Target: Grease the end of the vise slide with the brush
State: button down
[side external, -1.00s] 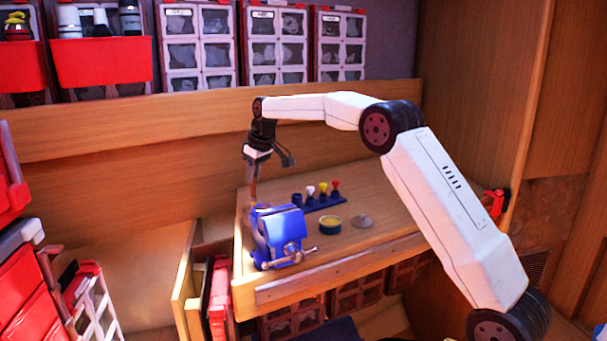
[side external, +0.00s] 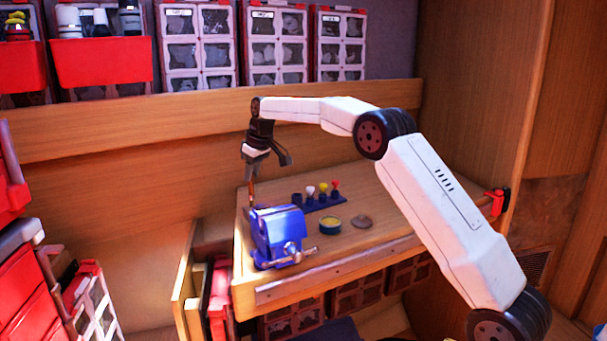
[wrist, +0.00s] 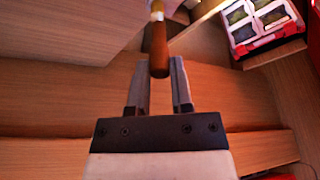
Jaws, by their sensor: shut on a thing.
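The blue vise (side external: 277,236) stands on the left end of the wooden bench top in the side view. My gripper (side external: 251,168) is above and behind the vise, pointing down. It is shut on the brush (side external: 252,192), which hangs nearly upright with its lower end close to the vise's back left side. I cannot tell whether the bristles touch the vise. In the wrist view the brush's brown handle (wrist: 160,50) shows between the fingers of my gripper (wrist: 160,70); its far end is out of sight. An open tin (side external: 330,225) with yellow contents, likely the grease, stands right of the vise.
A round lid (side external: 361,221) lies right of the tin. A blue rack (side external: 323,203) behind them holds brushes with white, yellow and red tops. Drawer units (side external: 280,45) stand on the shelf at the back.

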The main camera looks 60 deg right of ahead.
jog(key=shift+s, duration=0.2)
jog(key=shift+s+a, duration=0.25)
jog(key=shift+s, duration=0.15)
jog(key=shift+s+a, duration=0.15)
jog(key=shift+s, duration=0.1)
dwell(0.5)
jog(key=shift+s+a, duration=0.2)
jog(key=shift+s, duration=0.2)
jog(key=shift+s+a+f, duration=0.1)
jog(key=shift+s+f, duration=0.05)
jog(key=shift+s, duration=0.05)
dwell(0.5)
jog(key=shift+w+d, duration=0.35)
jog(key=shift+w, duration=0.3)
jog(key=shift+w, duration=0.1)
dwell(0.4)
